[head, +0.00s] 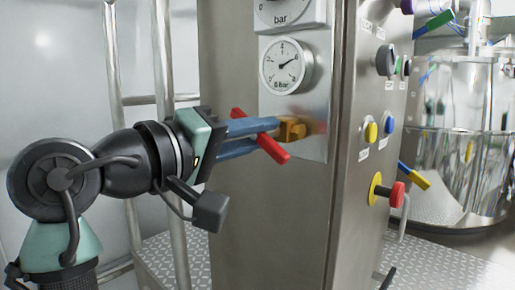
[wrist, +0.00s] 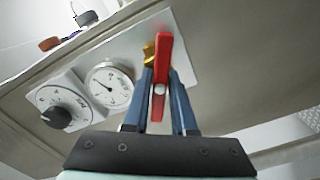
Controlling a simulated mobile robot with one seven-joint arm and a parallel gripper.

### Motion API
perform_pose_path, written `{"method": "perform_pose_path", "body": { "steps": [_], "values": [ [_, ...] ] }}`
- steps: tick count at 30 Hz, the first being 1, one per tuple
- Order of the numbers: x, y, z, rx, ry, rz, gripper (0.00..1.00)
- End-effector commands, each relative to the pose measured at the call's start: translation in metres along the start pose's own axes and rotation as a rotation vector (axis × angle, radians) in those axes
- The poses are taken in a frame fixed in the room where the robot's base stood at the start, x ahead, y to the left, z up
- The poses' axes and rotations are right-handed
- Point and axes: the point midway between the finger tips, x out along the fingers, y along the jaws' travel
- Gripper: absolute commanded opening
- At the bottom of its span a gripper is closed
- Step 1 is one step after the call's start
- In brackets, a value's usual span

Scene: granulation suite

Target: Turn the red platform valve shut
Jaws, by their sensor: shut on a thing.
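The red valve handle (head: 261,135) is a flat bar on a brass valve body (head: 292,129), mounted on a metal plate on the steel cabinet. In the head view the bar slants from upper left to lower right. My gripper (head: 275,128) reaches in from the left, its blue fingers at the bar. In the wrist view the red handle (wrist: 161,75) runs lengthwise between the two fingers of my gripper (wrist: 161,80), with the brass body (wrist: 149,54) behind it. The fingers are shut on the handle and partly hide it.
A pressure gauge (head: 286,66) sits just above the valve. The cabinet's right face carries buttons, including a red emergency knob (head: 397,194). A metal railing (head: 168,100) stands behind my arm. A shiny steel vessel (head: 460,150) is at the right, above a chequer-plate floor (head: 440,262).

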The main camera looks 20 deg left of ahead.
Motion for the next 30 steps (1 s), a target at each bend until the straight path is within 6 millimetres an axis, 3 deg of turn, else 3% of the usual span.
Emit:
{"method": "perform_pose_path", "body": {
  "steps": [30],
  "values": [
    [0.0002,-0.003,0.0017,0.906,-0.004,-0.001,0.0]
  ]
}}
